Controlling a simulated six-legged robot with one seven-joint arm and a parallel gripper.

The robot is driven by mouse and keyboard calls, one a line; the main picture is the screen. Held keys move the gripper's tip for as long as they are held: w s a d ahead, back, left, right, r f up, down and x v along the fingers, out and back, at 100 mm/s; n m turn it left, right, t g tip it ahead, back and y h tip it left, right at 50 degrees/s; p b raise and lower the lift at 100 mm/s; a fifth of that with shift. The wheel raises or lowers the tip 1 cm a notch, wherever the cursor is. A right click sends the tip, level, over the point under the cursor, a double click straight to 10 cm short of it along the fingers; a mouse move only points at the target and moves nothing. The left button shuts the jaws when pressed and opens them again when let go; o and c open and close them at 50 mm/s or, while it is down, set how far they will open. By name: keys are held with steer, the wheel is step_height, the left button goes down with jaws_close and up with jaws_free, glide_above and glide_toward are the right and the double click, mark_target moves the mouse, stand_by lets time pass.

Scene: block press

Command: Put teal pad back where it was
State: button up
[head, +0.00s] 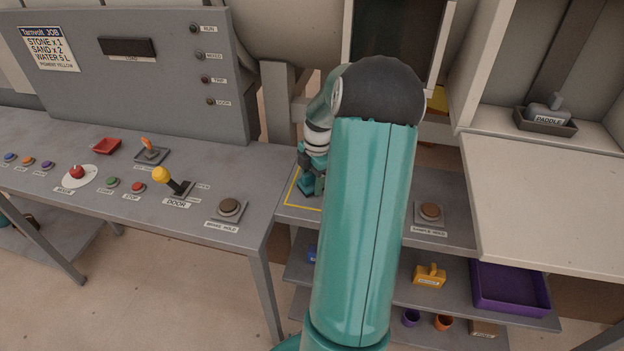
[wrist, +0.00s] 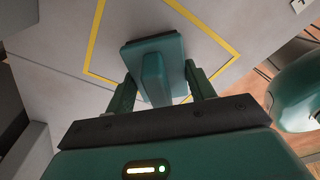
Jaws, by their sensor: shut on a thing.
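The teal pad (wrist: 150,46) is a flat block with an upright grip, and my gripper (wrist: 160,78) is shut on that grip, one finger on each side. The pad is at or just above a grey shelf top, inside a yellow outlined square (wrist: 97,42); I cannot tell whether it touches. In the head view the pad (head: 306,186) shows low beside my arm, near the left part of the yellow outline (head: 298,205). My arm hides most of the square and much of my gripper (head: 316,170).
A control bench (head: 120,195) with buttons and a yellow door lever (head: 161,175) stands left. A brown sample-hold button (head: 430,211) is right of my arm. Lower shelves hold a yellow block (head: 429,277) and a purple tray (head: 510,305). A paddle tray (head: 546,122) is far right.

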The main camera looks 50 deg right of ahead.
steer(key=shift+f, duration=0.1)
steer(key=o, duration=1)
steer(key=shift+o, duration=0.2)
